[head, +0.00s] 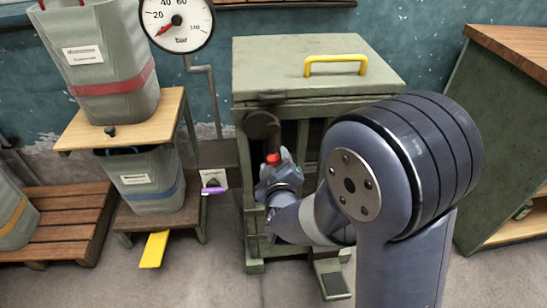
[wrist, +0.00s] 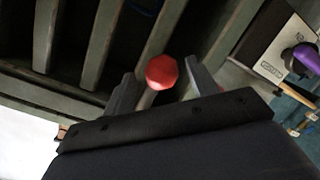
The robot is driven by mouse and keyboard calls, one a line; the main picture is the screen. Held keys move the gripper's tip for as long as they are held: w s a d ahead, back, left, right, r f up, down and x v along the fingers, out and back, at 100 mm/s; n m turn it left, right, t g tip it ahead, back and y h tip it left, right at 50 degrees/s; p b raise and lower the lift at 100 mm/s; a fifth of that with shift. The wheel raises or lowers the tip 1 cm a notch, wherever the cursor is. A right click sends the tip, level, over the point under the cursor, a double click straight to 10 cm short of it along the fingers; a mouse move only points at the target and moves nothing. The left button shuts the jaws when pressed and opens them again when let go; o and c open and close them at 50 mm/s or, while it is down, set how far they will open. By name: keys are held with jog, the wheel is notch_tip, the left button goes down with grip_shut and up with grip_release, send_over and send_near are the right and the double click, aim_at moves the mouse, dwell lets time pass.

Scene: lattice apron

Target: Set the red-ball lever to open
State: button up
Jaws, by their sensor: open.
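The red ball (head: 273,158) is the end knob of a lever at the front of the green slatted cabinet (head: 318,80). In the wrist view the red ball (wrist: 162,72) sits between the two grey fingertips of my gripper (wrist: 159,70), with a pale stem below it. The fingers are open, with a visible gap on both sides of the ball. In the head view my gripper (head: 276,168) is at the lever, left of my arm. My arm hides part of the cabinet front, and most of the lever is hidden.
A purple-handled lever with a label plate (head: 214,180) is left of the cabinet; its purple handle (wrist: 302,57) shows at right in the wrist view. A yellow paddle (head: 154,249), stacked bins (head: 110,60) and a gauge (head: 177,22) are at left. A wood-topped bench (head: 515,50) stands right.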

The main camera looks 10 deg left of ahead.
jog(key=v, duration=0.8)
jog(key=shift+s+p, duration=0.3)
jog(key=shift+p, duration=0.15)
jog(key=b+x, duration=0.1)
jog(key=x, duration=1)
jog(key=shift+d, duration=0.15)
jog(key=shift+s, duration=0.1)
